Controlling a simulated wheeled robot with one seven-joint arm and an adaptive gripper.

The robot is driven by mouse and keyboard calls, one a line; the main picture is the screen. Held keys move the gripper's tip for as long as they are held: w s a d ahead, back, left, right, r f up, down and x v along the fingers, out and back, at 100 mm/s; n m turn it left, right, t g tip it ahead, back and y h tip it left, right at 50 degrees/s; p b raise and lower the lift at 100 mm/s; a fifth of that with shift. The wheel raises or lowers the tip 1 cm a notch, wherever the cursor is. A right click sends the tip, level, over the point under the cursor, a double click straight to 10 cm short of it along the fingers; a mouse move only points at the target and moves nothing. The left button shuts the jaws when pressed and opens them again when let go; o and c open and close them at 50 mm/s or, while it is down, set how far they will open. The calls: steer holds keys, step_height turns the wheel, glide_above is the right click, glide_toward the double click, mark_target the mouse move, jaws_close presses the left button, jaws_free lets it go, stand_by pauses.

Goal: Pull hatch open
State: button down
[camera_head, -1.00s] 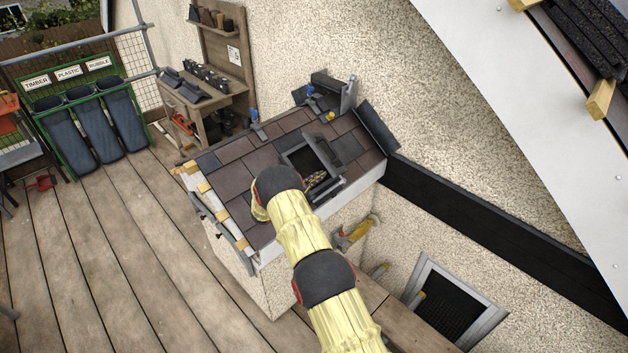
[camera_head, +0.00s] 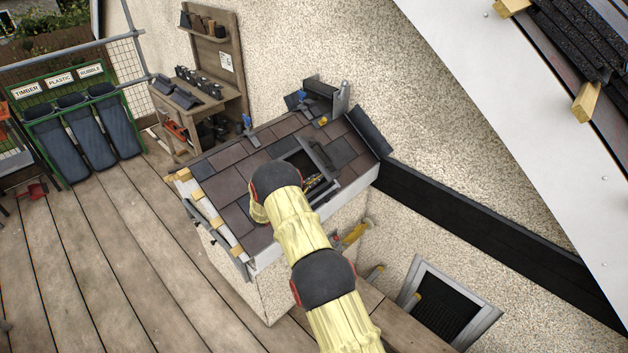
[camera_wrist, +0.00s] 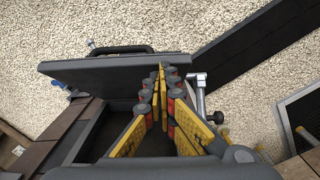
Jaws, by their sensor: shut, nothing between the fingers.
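The roof hatch has a dark lid (camera_head: 319,157) standing raised over a dark framed opening (camera_head: 294,160) in the small tiled roof. In the wrist view, the lid (camera_wrist: 105,70) shows as a broad dark panel with a black handle (camera_wrist: 121,49) on its far side. The opening (camera_wrist: 113,128) lies below it. My gripper (camera_wrist: 160,72) has yellow fingers closed together and empty, tips by the right part of the lid's near face. Whether they touch it is unclear. In the head view my gripper (camera_head: 313,183) is partly hidden behind my arm, at the hatch's near side.
Brown shingles (camera_head: 228,184) surround the hatch. A pebbled wall (camera_head: 300,50) rises behind, with a dark beam (camera_head: 470,225) to the right. A metal tube (camera_wrist: 198,85) stands just right of the fingers. Blue-handled tools (camera_head: 248,124) rest on the roof's far edge. Wooden decking (camera_head: 110,260) is open at left.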

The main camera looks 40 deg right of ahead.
steer(key=s+d+r+n+t+y+b, duration=0.1)
steer(key=s+d+r+t+y, duration=0.1)
steer(key=d, duration=0.8)
steer(key=s+d+r+n+t+y+b, duration=0.1)
steer(key=d+r+y, duration=0.4)
steer(key=d, duration=0.6)
steer(key=shift+s+d+r+n+t+y, duration=0.3)
steer(key=shift+s+r+n+t, duration=0.45)
steer(key=shift+r, duration=0.2)
steer(key=shift+w+a, duration=0.1)
